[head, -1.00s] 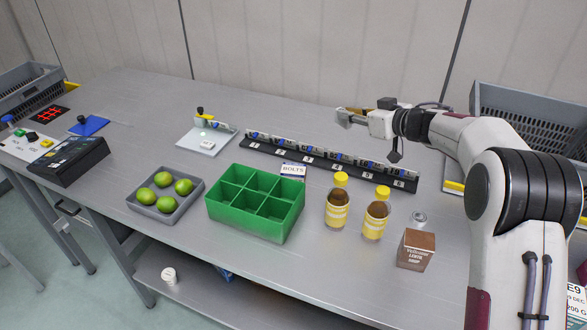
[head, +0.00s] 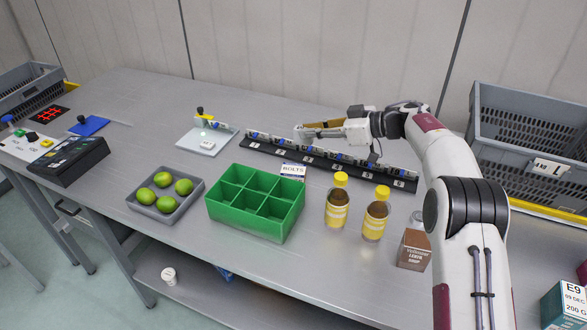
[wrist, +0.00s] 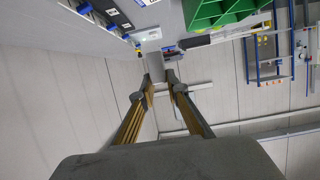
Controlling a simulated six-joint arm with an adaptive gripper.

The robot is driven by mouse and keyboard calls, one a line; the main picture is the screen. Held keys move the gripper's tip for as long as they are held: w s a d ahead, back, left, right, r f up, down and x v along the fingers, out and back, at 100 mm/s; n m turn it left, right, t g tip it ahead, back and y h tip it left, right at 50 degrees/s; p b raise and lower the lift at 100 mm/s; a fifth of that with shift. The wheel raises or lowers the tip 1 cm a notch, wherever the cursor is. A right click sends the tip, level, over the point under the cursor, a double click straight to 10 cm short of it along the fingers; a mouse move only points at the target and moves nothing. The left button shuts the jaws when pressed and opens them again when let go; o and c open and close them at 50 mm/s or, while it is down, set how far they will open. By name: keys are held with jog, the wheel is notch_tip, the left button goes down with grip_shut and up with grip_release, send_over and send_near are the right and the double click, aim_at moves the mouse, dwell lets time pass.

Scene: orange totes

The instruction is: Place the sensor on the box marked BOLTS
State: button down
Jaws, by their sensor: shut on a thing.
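My gripper (head: 312,132) is shut on a small grey piece, which I take to be the sensor (wrist: 155,66). In the wrist view the piece shows between the fingertips of my gripper (wrist: 158,78); its details are too small to tell. The gripper is in the air over the back of the bench, by the black rail. The green box (head: 252,220), with several open compartments, stands in front of the rail, to the left of and nearer than the gripper. A white sign reading BOLTS (head: 292,170) is at its far right corner. The green box also shows in the wrist view (wrist: 212,12).
The black rail (head: 262,148) with several numbered parts runs behind the green box. Two yellow-capped bottles (head: 337,208) (head: 376,218) and a brown carton (head: 414,250) stand to the right. A grey tray (head: 187,203) of limes is to the left. A grey crate (head: 520,125) is at right.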

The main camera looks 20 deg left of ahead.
aim_at(294, 174)
dwell(0.4)
notch_tip(294, 174, down, 6)
jog(key=shift+f, duration=0.15)
dwell(0.3)
jog(key=shift+s+f, duration=0.1)
jog(key=shift+f, duration=1.75)
jog(key=shift+f, duration=0.2)
jog(key=c, duration=2)
grip_release()
jog(key=shift+r, duration=0.1)
